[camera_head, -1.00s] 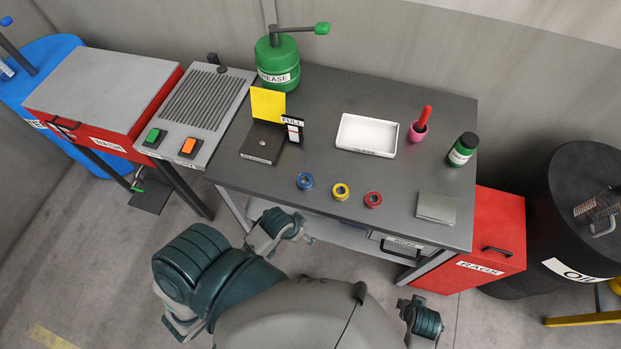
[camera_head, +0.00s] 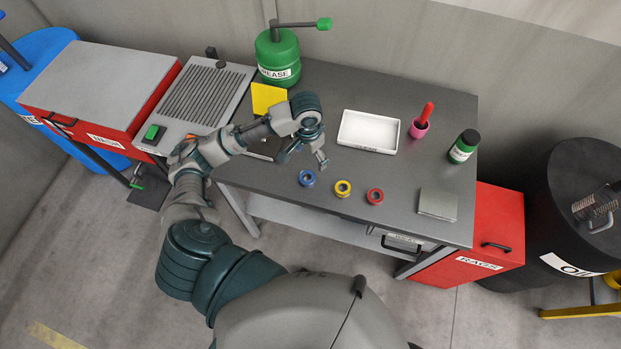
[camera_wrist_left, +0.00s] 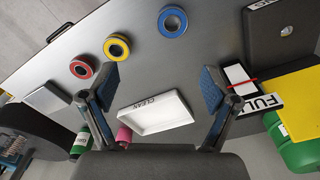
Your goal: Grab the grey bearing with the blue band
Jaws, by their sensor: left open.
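The grey bearing with the blue band (camera_head: 307,178) lies flat on the dark table, leftmost of a row of three. In the left wrist view, the blue-banded bearing (camera_wrist_left: 173,21) is near the top, beyond the fingertips and between their directions. My left gripper (camera_head: 304,160) is above the table, just behind and above the blue-banded bearing, not touching it. In the left wrist view its two fingers (camera_wrist_left: 158,85) are spread apart with nothing between them. My right gripper is not in view.
A yellow-banded bearing (camera_head: 342,188) and a red-banded bearing (camera_head: 375,196) lie to the right. A white tray (camera_head: 368,149) is behind them. A grey block (camera_head: 437,204) lies further right. A green grease can (camera_head: 279,60) and yellow panel (camera_head: 266,98) stand behind my left arm.

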